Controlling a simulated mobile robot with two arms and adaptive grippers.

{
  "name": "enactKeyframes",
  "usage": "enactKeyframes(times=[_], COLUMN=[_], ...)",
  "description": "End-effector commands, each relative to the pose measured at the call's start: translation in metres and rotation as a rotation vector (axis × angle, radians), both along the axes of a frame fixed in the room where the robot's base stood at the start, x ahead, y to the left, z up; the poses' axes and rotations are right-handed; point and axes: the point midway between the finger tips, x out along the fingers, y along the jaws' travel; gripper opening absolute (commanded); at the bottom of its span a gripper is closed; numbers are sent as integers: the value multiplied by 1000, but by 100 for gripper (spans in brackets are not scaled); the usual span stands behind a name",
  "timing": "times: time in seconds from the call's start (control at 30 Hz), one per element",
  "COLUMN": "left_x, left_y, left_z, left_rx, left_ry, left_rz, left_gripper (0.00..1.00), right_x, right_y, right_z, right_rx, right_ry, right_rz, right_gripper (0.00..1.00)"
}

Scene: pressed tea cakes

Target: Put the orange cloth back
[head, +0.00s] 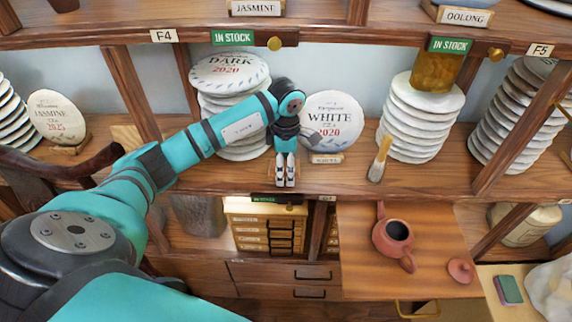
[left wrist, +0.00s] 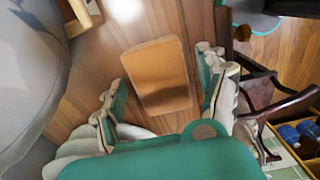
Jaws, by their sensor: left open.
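A mustard-orange, cloth-like piece (head: 436,72) sits on top of the stack of white tea cakes (head: 420,118) at the right of the shelf, partly behind the green sign. My left gripper (head: 286,184) points down over the shelf's front, left of that stack and apart from it. In the left wrist view, my left gripper (left wrist: 160,95) is open, its fingers on either side of a flat brown-orange rectangle (left wrist: 160,78) with a pale edge. I cannot tell whether this is a wooden piece or cloth. Nothing is held between the fingers. My right gripper is not in view.
A round white cake (head: 331,118) stands just right of my left gripper, and a stack (head: 228,80) stands behind my forearm. Below, a wooden tray (head: 350,265) bears a clay teapot (head: 393,238) and lid (head: 460,270).

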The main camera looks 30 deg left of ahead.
Motion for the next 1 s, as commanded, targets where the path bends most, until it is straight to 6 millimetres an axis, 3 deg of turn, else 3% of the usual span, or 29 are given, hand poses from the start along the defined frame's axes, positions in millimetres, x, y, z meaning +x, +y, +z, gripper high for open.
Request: enactKeyframes(times=[0.17,0.6,1.0], left_x=[1,1,0], left_y=[0,0,0], left_z=[7,71,78], left_rx=[0,-1,0], left_ry=[-4,-3,0], left_rz=[0,0,0], left_gripper=[75,75,75], right_x=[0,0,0], right_y=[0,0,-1], right_z=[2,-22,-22], right_rx=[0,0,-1], right_ry=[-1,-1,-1], right_rz=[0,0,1], right_gripper=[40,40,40])
